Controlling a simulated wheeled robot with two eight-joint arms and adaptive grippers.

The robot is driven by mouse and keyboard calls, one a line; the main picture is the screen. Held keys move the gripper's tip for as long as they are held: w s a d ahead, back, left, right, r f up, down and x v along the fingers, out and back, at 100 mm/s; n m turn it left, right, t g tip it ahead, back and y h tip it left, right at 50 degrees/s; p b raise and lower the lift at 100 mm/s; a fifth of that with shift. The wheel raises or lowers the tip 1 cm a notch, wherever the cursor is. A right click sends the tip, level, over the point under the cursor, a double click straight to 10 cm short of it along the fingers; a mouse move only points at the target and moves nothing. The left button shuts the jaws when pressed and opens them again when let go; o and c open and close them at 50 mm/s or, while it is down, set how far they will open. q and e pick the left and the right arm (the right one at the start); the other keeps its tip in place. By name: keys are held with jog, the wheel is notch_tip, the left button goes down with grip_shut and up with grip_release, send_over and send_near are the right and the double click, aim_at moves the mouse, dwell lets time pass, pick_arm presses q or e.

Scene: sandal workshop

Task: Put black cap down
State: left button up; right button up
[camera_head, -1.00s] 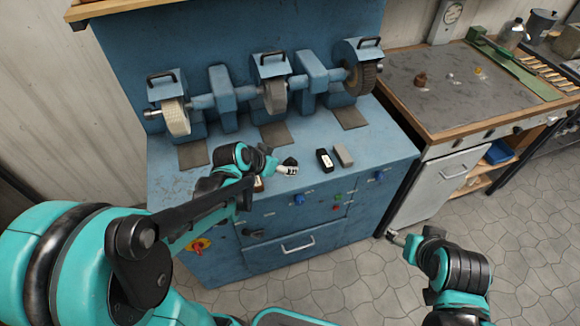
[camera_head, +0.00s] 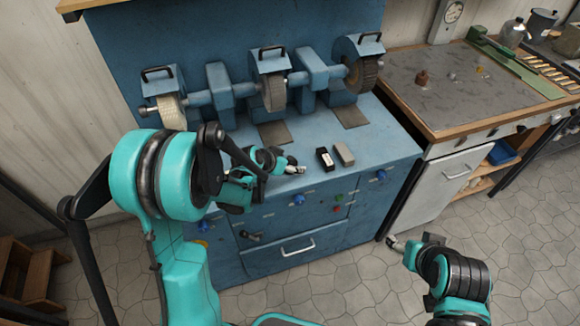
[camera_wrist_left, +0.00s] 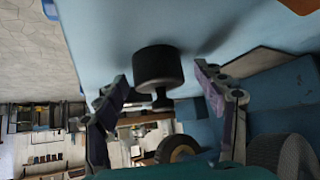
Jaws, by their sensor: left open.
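The black cap (camera_wrist_left: 158,68) is a dark short cylinder with a narrower stem, at the blue bench top in the left wrist view. It lies between the fingers of my left gripper (camera_wrist_left: 160,90), which are apart with a gap visible on both sides. In the head view the cap (camera_head: 291,160) is a small dark shape at the tip of my left gripper (camera_head: 288,167), over the front part of the bench. My right gripper (camera_head: 395,243) is low at the right, away from the bench; its fingers are too small to read.
A black block with a pale label (camera_head: 325,159) and a grey block (camera_head: 344,154) sit just right of my left gripper. Grinding wheels (camera_head: 274,95) stand behind on the blue bench (camera_head: 385,140). A grey-topped worktable (camera_head: 440,95) adjoins at the right.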

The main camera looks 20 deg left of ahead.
pick_arm(q)
jog(key=c, duration=1.1)
jog(key=shift+r, duration=0.1)
